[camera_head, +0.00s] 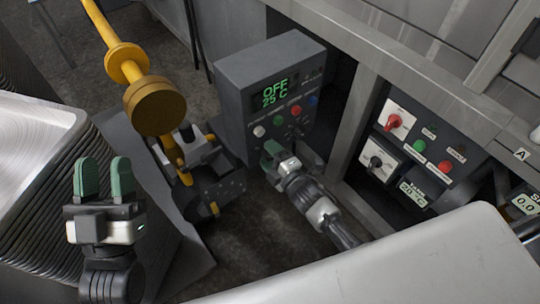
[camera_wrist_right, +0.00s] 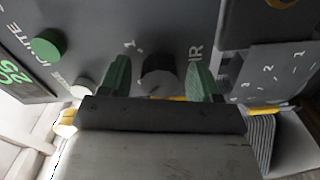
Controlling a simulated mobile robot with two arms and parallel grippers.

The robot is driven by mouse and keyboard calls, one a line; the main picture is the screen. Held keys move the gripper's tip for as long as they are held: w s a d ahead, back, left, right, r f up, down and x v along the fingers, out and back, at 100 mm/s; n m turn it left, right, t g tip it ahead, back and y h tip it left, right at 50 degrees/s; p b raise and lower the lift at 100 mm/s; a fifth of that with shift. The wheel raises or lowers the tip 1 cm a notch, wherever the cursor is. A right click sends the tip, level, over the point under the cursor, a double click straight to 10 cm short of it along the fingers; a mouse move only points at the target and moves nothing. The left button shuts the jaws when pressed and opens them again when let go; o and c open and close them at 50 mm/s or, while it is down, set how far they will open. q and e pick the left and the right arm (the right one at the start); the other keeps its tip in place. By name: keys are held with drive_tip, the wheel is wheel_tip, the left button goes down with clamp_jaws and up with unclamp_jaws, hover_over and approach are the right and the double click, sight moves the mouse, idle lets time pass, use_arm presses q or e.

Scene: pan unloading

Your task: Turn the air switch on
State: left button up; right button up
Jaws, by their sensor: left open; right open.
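A dark grey control box (camera_head: 275,70) stands in the middle of the head view. Its green display (camera_head: 275,92) reads OFF and 25 C. In the right wrist view, a black round knob (camera_wrist_right: 158,76) sits on the panel beside partly hidden lettering ending in "IR". My right gripper (camera_head: 275,152) is at the lower front of the box. In the right wrist view its green fingers (camera_wrist_right: 158,72) are open, one on each side of the knob. I cannot tell whether they touch it. My left gripper (camera_head: 105,165) is open and empty at the far left, away from the box.
White (camera_head: 259,131), green (camera_head: 278,119) and red (camera_head: 296,110) buttons sit close to my right gripper. Another panel with a red switch (camera_head: 393,122) is at the right. Stacked metal trays (camera_head: 40,150) stand at the left, near a yellow pole (camera_head: 100,25).

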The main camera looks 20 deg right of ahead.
drive_tip(key=shift+c, duration=0.4)
